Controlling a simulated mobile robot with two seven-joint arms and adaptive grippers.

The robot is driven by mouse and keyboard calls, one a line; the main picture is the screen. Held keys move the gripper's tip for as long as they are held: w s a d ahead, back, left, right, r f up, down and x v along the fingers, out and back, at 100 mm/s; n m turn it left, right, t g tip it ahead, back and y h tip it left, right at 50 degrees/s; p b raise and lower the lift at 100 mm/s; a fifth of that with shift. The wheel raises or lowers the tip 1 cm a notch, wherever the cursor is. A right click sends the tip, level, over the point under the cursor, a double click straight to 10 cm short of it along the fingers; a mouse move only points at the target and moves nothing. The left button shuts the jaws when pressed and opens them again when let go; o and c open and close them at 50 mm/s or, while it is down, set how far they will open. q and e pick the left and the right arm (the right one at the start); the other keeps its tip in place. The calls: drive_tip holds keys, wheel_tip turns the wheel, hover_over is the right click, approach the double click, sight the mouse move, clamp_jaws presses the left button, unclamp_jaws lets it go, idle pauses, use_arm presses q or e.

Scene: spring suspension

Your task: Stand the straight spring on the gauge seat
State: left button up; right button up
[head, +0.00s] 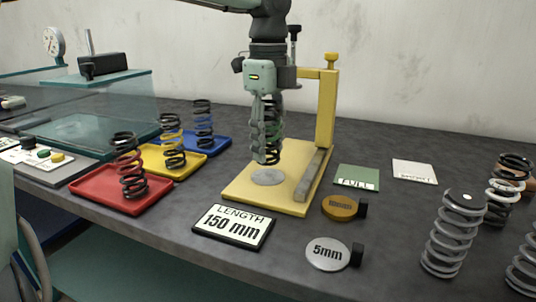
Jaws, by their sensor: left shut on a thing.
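My left gripper (262,128) comes down from the top and is shut on a dark coil spring (274,150). The spring is held upright, and the fingers hide much of its left side. Its visible coils look black with some green. The gauge seat (268,177) is a round grey disc on the yellow gauge base (240,190). The spring's lower end appears just behind and above the disc; I cannot tell if it touches anything. The gauge's yellow post (327,115) rises to the right of the gripper. My right gripper is not in view.
Red (98,193), yellow (205,146) and blue (221,139) trays hold springs at left. A "150 mm" display (233,241) stands in front. Orange (340,207) and grey 5mm (327,253) discs lie right of the gauge. A grey spring (447,248) and others stand far right.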

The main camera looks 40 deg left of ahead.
sight(268, 157)
use_arm(q)
wheel_tip(268, 157, down, 3)
drive_tip(key=shift+r, duration=0.2)
drive_tip(key=shift+f, duration=0.2)
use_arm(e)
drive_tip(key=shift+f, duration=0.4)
use_arm(q)
drive_tip(key=shift+f, duration=0.15)
